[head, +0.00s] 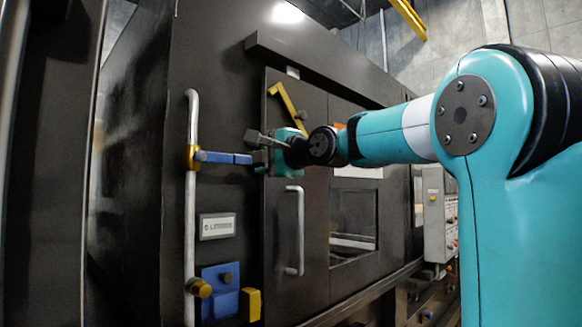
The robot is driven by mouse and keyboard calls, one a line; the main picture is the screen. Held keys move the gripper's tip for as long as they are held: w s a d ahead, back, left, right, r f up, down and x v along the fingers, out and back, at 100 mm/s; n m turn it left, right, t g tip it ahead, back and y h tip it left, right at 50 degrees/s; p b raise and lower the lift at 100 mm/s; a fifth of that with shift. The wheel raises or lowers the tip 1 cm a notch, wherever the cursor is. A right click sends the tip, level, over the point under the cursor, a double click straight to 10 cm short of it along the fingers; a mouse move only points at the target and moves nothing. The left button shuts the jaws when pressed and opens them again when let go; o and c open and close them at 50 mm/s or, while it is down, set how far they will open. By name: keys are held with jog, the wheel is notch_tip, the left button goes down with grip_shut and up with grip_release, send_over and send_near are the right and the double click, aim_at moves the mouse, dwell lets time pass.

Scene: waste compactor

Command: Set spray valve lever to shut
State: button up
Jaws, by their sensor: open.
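The spray valve lever (226,158) is a blue bar on a brass-coloured valve body (193,157) on a vertical pale pipe (190,220). The lever points right, roughly level and crosswise to the pipe. My gripper (260,149) is at the lever's right end, its grey fingers open. The fingers overlap the lever's tip in the picture. I cannot tell whether they touch it or stand around it.
A dark cabinet wall stands behind the pipe. Right of it is a door with a vertical pale handle (294,230) and a yellow bent bar (287,106). Below are a label plate (217,226), a blue block (220,290) and a yellow block (251,304).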

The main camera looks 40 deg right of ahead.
jog(key=s+b, duration=0.2)
jog(key=s, duration=0.7)
jog(key=shift+d, duration=0.1)
jog(key=a+f+n+g+y, duration=0.5)
jog(key=a+f+n+g, duration=0.45)
jog(key=a+f, duration=1.05)
jog(key=s+a+f+n+g, duration=0.3)
jog(key=s+f+n+g, duration=0.1)
jog(key=s+f+n, duration=0.3)
jog(key=s+a+f+n+g+h, duration=0.1)
jog(key=s+a+f+n+g, duration=0.3)
jog(key=s+f+n, duration=0.4)
jog(key=s+f, duration=0.3)
jog(key=f, duration=0.1)
jog(key=shift+s+a, duration=0.2)
jog(key=shift+s, duration=0.1)
